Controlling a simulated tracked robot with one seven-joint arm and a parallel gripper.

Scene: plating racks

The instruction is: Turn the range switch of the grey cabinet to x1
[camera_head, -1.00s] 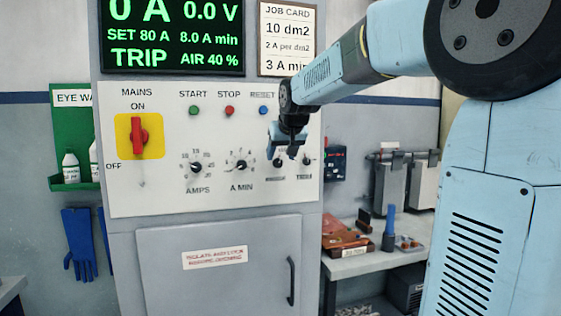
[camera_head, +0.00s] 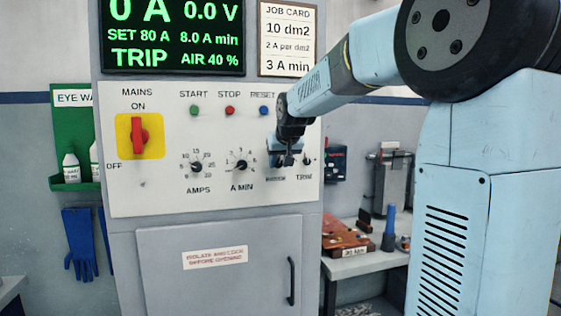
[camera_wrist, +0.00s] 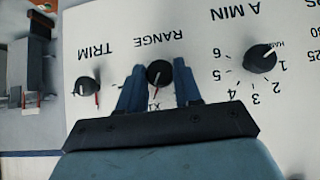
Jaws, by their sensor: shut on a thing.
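The grey cabinet (camera_head: 122,240) stands ahead with a white control panel on its front. The line points toward the gripper's palm, where an x1 mark (camera_wrist: 155,107) is partly visible. My gripper (camera_wrist: 161,78) is shut on the knob, one blue finger on each side. In the head view my gripper (camera_head: 284,158) covers most of the switch, low on the panel's right.
The trim knob (camera_head: 307,161) is close to the right of my gripper, and the A MIN knob (camera_head: 240,166) is to the left. The blue reset button (camera_head: 263,110) is just above. A bench (camera_head: 365,263) with tools stands to the right.

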